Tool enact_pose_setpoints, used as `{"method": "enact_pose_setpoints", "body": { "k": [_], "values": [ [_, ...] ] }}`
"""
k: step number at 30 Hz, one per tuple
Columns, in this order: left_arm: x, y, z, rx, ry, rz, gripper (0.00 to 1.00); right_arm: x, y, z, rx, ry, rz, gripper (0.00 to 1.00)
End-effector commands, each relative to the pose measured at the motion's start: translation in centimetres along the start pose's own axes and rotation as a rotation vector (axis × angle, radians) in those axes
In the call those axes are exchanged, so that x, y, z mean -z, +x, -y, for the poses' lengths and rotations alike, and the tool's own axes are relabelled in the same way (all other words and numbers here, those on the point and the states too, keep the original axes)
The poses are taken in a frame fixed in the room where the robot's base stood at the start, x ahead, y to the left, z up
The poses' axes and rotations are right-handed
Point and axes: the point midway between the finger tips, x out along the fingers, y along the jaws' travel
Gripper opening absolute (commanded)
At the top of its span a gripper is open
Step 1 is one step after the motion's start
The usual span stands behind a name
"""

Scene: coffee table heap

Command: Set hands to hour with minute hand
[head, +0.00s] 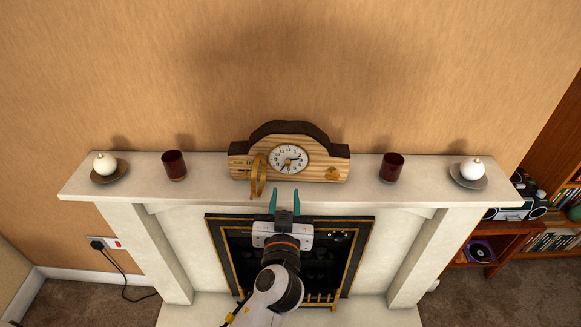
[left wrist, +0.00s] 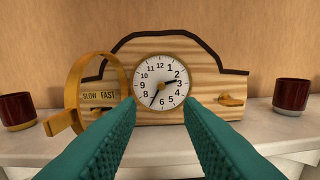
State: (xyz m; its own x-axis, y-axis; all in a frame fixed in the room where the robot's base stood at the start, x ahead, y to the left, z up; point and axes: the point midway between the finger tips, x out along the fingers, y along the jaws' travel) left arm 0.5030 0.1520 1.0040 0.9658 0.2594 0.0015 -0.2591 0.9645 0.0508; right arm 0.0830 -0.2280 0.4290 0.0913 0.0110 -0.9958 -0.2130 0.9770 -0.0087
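A wooden mantel clock (head: 325,158) with a dark arched top stands on the mantel shelf. Its round brass glass-ring door (left wrist: 72,88) is swung open to the left, baring the white dial (left wrist: 148,75). The long minute hand (left wrist: 156,97) points near 7. The short hour hand (left wrist: 172,81) points between 2 and 3. My left gripper (head: 285,199) is in front of and below the dial, teal fingers apart and empty. In the left wrist view the fingertips (left wrist: 160,103) frame the dial's lower part without visible contact. My right gripper is not in view.
Dark red cups (head: 174,166) (head: 391,168) stand on either side of the clock, with white round candles (head: 105,164) (head: 472,169) on dishes farther out. A small wooden key or knob (left wrist: 231,100) sits right of the dial. The white shelf (head: 215,180) between is clear.

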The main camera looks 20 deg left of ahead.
Motion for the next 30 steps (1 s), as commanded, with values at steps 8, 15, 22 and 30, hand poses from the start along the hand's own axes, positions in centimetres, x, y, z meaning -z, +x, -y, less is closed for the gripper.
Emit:
{"method": "enact_pose_setpoints", "body": {
  "k": [8,15,22,30],
  "values": [
    [-0.3,5.8,0.0,0.002,0.004,0.002,0.33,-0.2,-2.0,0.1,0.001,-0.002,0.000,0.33],
    [-0.1,8.7,0.0,0.002,0.003,0.000,0.33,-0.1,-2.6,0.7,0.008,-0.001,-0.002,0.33],
    [0.0,9.3,0.0,0.002,0.000,-0.001,0.33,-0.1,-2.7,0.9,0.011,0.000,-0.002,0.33],
    [0.1,9.2,0.0,0.002,0.001,-0.001,0.14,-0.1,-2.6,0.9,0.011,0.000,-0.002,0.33]
  ]
}}
